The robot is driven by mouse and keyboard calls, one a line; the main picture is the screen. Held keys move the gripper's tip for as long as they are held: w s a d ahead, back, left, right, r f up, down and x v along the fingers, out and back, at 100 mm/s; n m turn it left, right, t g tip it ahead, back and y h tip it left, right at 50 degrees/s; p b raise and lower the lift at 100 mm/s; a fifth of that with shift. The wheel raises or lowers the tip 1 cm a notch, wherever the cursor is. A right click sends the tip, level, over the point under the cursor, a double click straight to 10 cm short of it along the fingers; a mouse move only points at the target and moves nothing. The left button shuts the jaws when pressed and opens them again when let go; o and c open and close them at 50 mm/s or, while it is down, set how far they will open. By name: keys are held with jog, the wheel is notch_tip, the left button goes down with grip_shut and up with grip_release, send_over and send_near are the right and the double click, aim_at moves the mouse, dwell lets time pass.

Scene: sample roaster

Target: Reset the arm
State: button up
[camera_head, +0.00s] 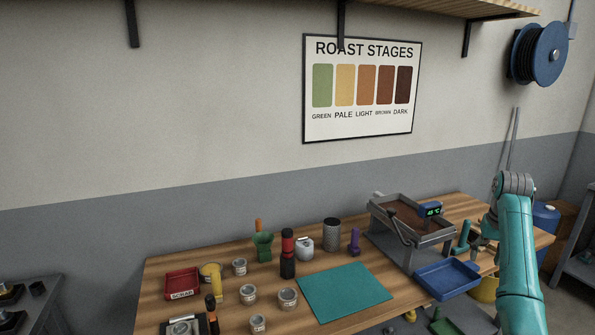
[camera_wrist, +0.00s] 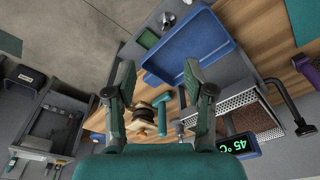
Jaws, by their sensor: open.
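My gripper (camera_wrist: 160,65) is open in the wrist view, its two dark green fingers well apart with nothing held between them. My teal arm rises at the right of the head view, beside the table's right end; the gripper cannot be made out clearly there. In the wrist view a teal tool (camera_wrist: 161,116) lies beyond and between the fingers, apart from them. The blue tray (camera_wrist: 190,47) is past the fingertips and looks empty. The roaster (camera_head: 410,228) stands on the right of the table, its display (camera_head: 431,210) lit green; the display also shows in the wrist view (camera_wrist: 238,144).
The wooden table (camera_head: 229,317) holds a teal mat (camera_head: 344,292), a red scrap bin (camera_head: 183,283), several small cups, a green funnel-like cup (camera_head: 262,246), a pepper-mill-like item (camera_head: 288,254) and a mesh cylinder (camera_head: 332,234). A shelf (camera_head: 440,8) hangs above. The mat is bare.

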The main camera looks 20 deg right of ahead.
jog(key=a+f+n+t, duration=0.1)
jog(key=a+f, duration=0.4)
jog(key=f, duration=0.3)
jog(key=a+f+t+h, duration=0.1)
jog(key=a+f, duration=0.3)
jog(key=f, duration=0.4)
jog(key=a+f+n, duration=0.1)
jog(key=a+f, duration=0.4)
jog(key=f, duration=0.3)
jog(key=s+a+f+n+t, duration=0.1)
jog(key=s+a+f+t, duration=0.1)
jog(key=s+a+f, duration=0.45)
jog(key=s+a+f+n+t, duration=0.15)
jog(key=s+a+f, duration=0.25)
jog(key=a+f, duration=0.55)
jog(key=s+a+r+n+t, duration=0.1)
jog(key=s+a+r+t, duration=0.15)
jog(key=s+a, duration=0.65)
jog(key=s+a+r+t, duration=0.25)
jog(key=s+a, duration=0.45)
jog(key=s, duration=0.5)
jog(key=s+a+r+n+t+y, duration=0.1)
jog(key=s+a+r, duration=0.1)
jog(key=s+r, duration=0.6)
jog(key=s+a+r+n+t+y, duration=0.1)
jog(key=s+a+r+t, duration=0.1)
jog(key=s+r, duration=0.6)
notch_tip(320, 180, up, 5)
jog(key=shift+a+f, duration=0.15)
jog(key=shift+a, duration=0.7)
